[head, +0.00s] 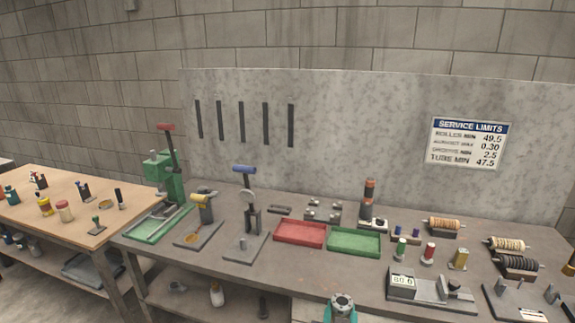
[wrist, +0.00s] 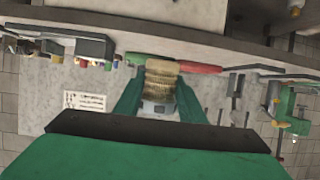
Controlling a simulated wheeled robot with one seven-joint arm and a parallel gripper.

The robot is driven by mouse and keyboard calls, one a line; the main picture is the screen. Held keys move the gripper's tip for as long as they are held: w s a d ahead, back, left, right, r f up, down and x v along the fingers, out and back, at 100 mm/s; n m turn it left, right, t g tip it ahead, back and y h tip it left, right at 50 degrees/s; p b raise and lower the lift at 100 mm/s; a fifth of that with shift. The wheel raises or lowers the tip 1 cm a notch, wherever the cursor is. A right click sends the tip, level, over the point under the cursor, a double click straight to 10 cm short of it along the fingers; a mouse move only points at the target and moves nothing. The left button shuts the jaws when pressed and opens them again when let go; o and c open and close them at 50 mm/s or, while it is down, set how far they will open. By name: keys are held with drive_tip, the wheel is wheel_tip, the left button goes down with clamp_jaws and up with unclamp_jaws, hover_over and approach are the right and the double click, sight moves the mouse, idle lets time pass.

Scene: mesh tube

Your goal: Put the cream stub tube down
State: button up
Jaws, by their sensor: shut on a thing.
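In the wrist view, my gripper (wrist: 160,92) has its two green fingers closed on a pale, ribbed, cream-tan stub tube (wrist: 161,69), one finger on each side. The tube's end sticks out past the fingertips. The wrist picture is upside down, and the workbench shows beyond the tube. I cannot tell whether the tube touches anything there. In the head view neither the gripper's fingers nor the held tube shows clearly.
On the grey bench (head: 330,265) are a red tray (head: 300,246) and a green tray (head: 354,254) side by side. Ribbed rollers on stands (head: 519,265) and a gauge block (head: 401,281) are at right. A green press (head: 170,185) stands at left. Bare bench lies before the trays.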

drive_tip(key=a+f+n+y, duration=0.1)
drive_tip(key=a+f, duration=0.3)
drive_tip(key=f, duration=0.6)
drive_tip(key=a+f+n+y, duration=0.1)
drive_tip(key=a+f, duration=0.3)
drive_tip(key=f, duration=0.7)
drive_tip(key=s+a+f, duration=0.2)
drive_tip(key=s+f, duration=0.2)
drive_tip(key=f, duration=0.3)
drive_tip(key=s+a+f+y, duration=0.1)
drive_tip(key=s+a+f, duration=0.2)
drive_tip(key=s+f, duration=0.2)
wheel_tip(320, 180, down, 2)
drive_tip(key=shift+s+a+f+n+t, duration=0.1)
drive_tip(key=shift+s+a+n+t, duration=0.1)
drive_tip(key=shift+a+n+t, duration=0.15)
